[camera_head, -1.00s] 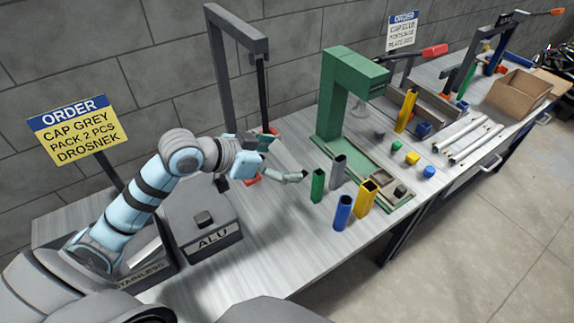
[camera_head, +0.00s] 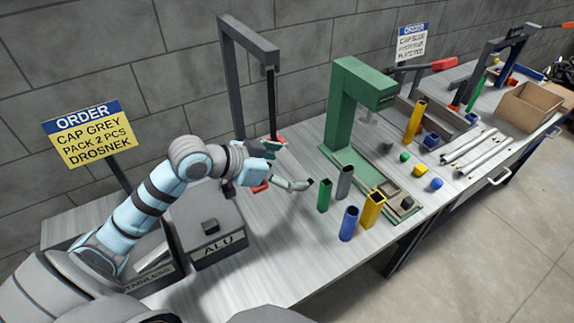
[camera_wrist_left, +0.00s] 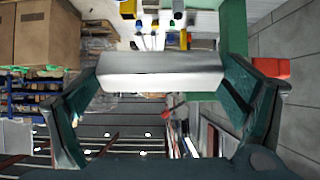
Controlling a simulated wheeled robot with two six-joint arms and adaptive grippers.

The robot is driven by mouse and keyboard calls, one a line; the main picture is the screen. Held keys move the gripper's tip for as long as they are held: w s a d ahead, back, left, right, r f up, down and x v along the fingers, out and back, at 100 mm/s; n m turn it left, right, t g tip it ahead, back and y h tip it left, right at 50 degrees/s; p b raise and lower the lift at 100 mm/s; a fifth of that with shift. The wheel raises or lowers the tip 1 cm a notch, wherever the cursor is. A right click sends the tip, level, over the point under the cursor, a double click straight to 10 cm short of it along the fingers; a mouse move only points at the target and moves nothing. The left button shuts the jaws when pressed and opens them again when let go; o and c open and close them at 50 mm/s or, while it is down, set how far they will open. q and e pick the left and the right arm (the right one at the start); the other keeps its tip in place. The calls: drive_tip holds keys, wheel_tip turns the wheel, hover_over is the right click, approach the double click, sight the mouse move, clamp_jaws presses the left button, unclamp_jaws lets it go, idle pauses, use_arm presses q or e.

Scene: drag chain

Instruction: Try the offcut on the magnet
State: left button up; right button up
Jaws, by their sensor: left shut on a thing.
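The offcut (camera_wrist_left: 160,70) is a silver-grey metal piece lying across the gap between my left gripper's dark green fingers in the left wrist view. My left gripper (camera_head: 283,167) is shut on it, above the bench beside the grey frame. In the head view I cannot make the offcut out clearly. A dark bar hangs from the grey frame (camera_head: 232,85), with red parts (camera_head: 262,187) around the gripper that look like the magnet. A red piece (camera_wrist_left: 270,68) also shows beyond the right-hand finger in the wrist view. I cannot tell whether offcut and magnet touch. My right gripper is not in view.
The ALU box (camera_head: 212,240) and the stainless bin (camera_head: 150,272) stand left. Green (camera_head: 325,195), grey (camera_head: 345,182), blue (camera_head: 349,223) and yellow (camera_head: 372,208) tubes stand right of the gripper, before the green press (camera_head: 340,110). The front bench strip is clear.

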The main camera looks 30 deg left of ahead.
sight(300, 177)
use_arm(q)
drive_tip(key=shift+w+a, duration=0.15)
drive_tip(key=shift+a, duration=0.1)
idle(0.4)
drive_tip(key=shift+w+a, duration=0.15)
drive_tip(key=shift+a, duration=0.1)
drive_tip(key=shift+s+d+r+p, duration=0.1)
drive_tip(key=shift+s+d+p, duration=0.25)
drive_tip(key=shift+d+p, duration=0.35)
drive_tip(key=shift+s+d+p, duration=0.35)
drive_tip(key=shift+d+p, duration=0.15)
drive_tip(key=shift+p, duration=0.25)
idle(2.5)
drive_tip(key=shift+s+d+r, duration=0.1)
drive_tip(key=shift+s+d, duration=0.2)
drive_tip(key=shift+d, duration=0.2)
drive_tip(key=shift+s+d+r, duration=0.1)
drive_tip(key=shift+s+d, duration=0.2)
drive_tip(key=shift+d, duration=0.2)
idle(1.7)
